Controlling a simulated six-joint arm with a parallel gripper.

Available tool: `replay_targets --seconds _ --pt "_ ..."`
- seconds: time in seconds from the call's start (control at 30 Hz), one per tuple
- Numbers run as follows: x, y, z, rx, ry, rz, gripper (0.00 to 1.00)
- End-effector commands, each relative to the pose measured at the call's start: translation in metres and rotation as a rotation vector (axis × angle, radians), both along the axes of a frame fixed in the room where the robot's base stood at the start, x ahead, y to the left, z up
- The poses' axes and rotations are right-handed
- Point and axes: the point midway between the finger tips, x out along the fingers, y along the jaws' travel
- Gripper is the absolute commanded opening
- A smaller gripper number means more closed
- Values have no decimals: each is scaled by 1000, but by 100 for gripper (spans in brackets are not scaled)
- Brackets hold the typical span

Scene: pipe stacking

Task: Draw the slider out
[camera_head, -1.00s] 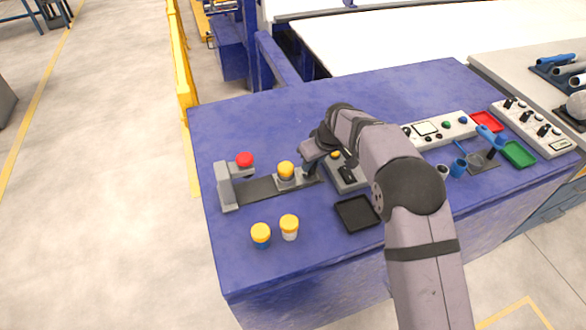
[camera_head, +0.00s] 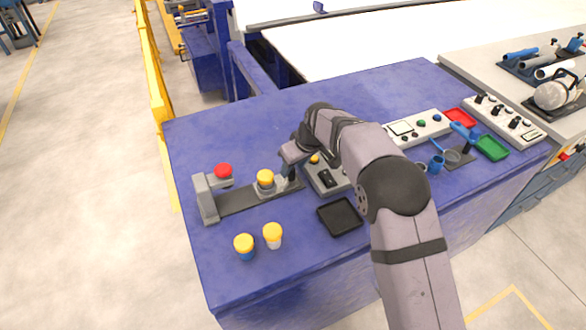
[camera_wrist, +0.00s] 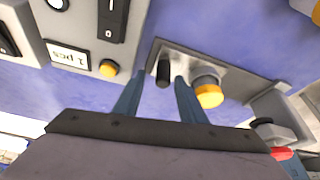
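The slider (camera_head: 264,187) is a grey carriage on a flat dark grey rail (camera_head: 236,201), carrying a container with a yellow cap (camera_head: 265,176). The rail's left end runs to a grey bracket with a red knob (camera_head: 223,170). In the wrist view a black upright handle (camera_wrist: 163,72) stands on the slide plate beside the yellow-capped container (camera_wrist: 208,92). My gripper (camera_wrist: 161,78) is open, with one blue finger on each side of the handle; a gap shows on both sides. In the head view my gripper (camera_head: 289,172) is at the rail's right end, and the arm partly hides the handle.
A grey switch box (camera_head: 326,180) stands close to the right of my gripper. A black tray (camera_head: 340,217) lies in front of it. Two yellow-capped containers (camera_head: 244,245) (camera_head: 273,234) stand in front of the rail. The blue table's (camera_head: 200,140) back left is clear.

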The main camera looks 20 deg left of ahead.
Motion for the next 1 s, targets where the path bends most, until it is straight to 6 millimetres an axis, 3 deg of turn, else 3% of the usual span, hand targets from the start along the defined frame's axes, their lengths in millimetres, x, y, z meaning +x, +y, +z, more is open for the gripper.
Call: replay_targets --seconds 0.43,1.0 --pt "-10 -18 48 1 -2 -2 37" --pt "-12 -20 53 -1 0 -4 37"
